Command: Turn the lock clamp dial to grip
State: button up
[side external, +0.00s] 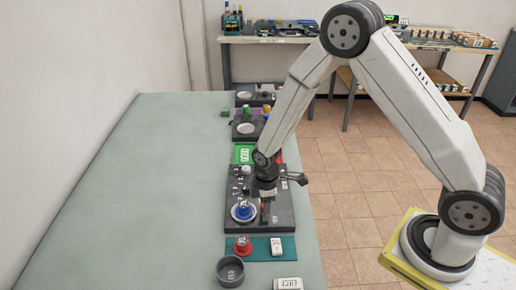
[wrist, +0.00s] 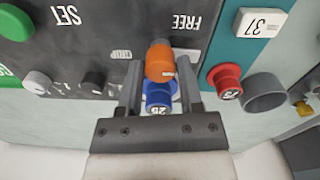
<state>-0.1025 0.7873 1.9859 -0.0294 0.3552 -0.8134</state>
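A dark grey panel (side external: 280,214) holds the controls and fills much of the wrist view (wrist: 90,30). An orange knob (wrist: 160,62) shows between my fingertips, near the small label. A black knob (wrist: 93,82) stands to its left. I cannot tell for certain which is the clamp dial. My gripper (wrist: 158,82) is open around the orange knob, with gaps visible at its sides; it is low over the panel in the side view (side external: 265,192).
A blue numbered piece (wrist: 160,95) stands close behind the orange knob. A red piece (wrist: 225,80), a white block (wrist: 258,22) and a dark cup (side external: 230,271) are nearby. The green table's left side (side external: 140,190) is clear.

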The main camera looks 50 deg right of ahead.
grip_shut()
jog(key=shift+m, duration=0.5)
jog(key=m, duration=0.3)
jog(key=shift+m, duration=0.3)
jog(key=m, duration=0.4)
jog(key=shift+m, duration=0.3)
jog(key=m, duration=0.8)
jog(key=shift+m, duration=0.4)
